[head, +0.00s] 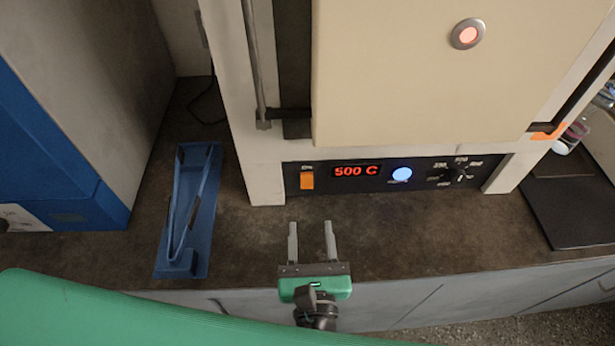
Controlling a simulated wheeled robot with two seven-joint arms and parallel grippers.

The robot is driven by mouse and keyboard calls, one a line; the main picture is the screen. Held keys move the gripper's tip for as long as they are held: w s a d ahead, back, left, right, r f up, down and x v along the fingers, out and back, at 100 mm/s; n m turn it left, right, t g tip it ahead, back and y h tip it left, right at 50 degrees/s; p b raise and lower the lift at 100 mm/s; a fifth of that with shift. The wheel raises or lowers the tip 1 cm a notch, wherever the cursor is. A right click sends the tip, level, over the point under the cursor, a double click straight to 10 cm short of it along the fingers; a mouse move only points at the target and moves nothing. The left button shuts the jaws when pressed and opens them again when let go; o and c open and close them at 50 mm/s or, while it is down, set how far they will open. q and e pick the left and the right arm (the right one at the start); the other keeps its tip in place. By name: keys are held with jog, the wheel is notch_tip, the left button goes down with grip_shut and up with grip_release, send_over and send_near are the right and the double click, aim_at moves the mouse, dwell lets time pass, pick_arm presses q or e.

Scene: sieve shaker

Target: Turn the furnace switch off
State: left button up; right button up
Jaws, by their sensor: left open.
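The furnace (415,75) is a cream and white box on the dark counter, with its door closed. On its black front panel (345,190) is an orange rocker switch (307,180) at the left. Beside it a red display (357,170) reads 500 C, and a round blue-white light (402,174) glows. My right gripper is not in view.
A blue tray holding tongs (188,210) lies on the counter left of the furnace. A blue and grey machine (75,130) stands at far left. A dark mat (570,210) lies at right. The counter before the panel is clear.

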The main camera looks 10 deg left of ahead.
aim_at(307, 175)
pick_arm(q)
jog(key=w, duration=0.3)
jog(key=w+a+p, duration=0.1)
jog(key=w, duration=0.3)
jog(key=w+a+p, duration=0.1)
jog(key=w, duration=0.3)
jog(key=shift+w+a, duration=0.1)
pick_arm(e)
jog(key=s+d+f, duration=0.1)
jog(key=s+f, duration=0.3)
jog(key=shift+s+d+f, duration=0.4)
pick_arm(q)
jog(key=shift+c, duration=0.3)
